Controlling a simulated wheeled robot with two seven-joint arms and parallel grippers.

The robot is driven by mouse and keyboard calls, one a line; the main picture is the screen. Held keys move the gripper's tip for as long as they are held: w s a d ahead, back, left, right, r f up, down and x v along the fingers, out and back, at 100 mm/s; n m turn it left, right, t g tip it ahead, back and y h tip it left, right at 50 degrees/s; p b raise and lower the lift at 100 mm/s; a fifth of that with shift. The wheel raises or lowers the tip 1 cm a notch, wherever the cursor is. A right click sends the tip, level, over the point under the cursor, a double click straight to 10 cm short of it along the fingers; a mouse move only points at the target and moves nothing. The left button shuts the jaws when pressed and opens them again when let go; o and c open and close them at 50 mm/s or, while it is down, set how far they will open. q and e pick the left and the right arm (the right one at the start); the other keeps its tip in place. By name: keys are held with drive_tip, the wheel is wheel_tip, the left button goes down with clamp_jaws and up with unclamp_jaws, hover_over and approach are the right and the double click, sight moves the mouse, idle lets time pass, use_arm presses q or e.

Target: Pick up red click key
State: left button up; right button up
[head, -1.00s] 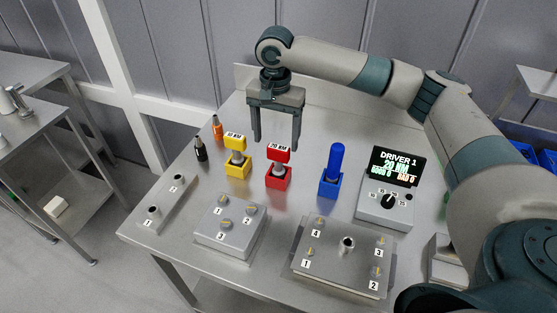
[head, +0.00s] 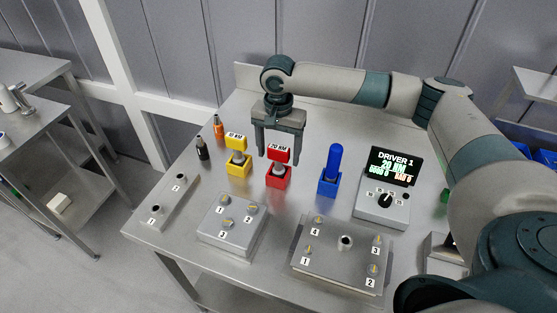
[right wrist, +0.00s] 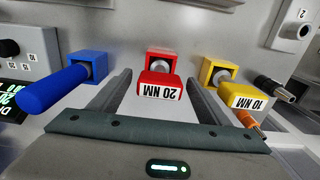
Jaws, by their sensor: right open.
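The red click key (head: 278,155), labelled 20 NM, stands upright in its red holder (head: 278,179) on the steel table. In the right wrist view the red key (right wrist: 160,86) shows between the two fingers, with its red holder (right wrist: 163,60) beyond. My right gripper (head: 280,150) points down with its fingers open, close behind and around the key's head. I see no contact between the fingers and the key. The right gripper also fills the lower part of the right wrist view (right wrist: 155,85). My left gripper is not in view.
A yellow 10 NM key (head: 237,145) stands to the left and a blue-handled tool (head: 333,162) to the right. A driver display box (head: 385,205) is further right. Numbered metal blocks (head: 230,240) and a plate (head: 330,270) lie in front. Black and orange drivers (head: 219,129) stand behind left.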

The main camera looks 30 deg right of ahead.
drive_tip(key=c, duration=1.3)
drive_tip(key=shift+r, duration=0.15)
wheel_tip(320, 180, up, 9)
drive_tip(key=b, duration=0.3)
drive_tip(key=shift+r, duration=0.4)
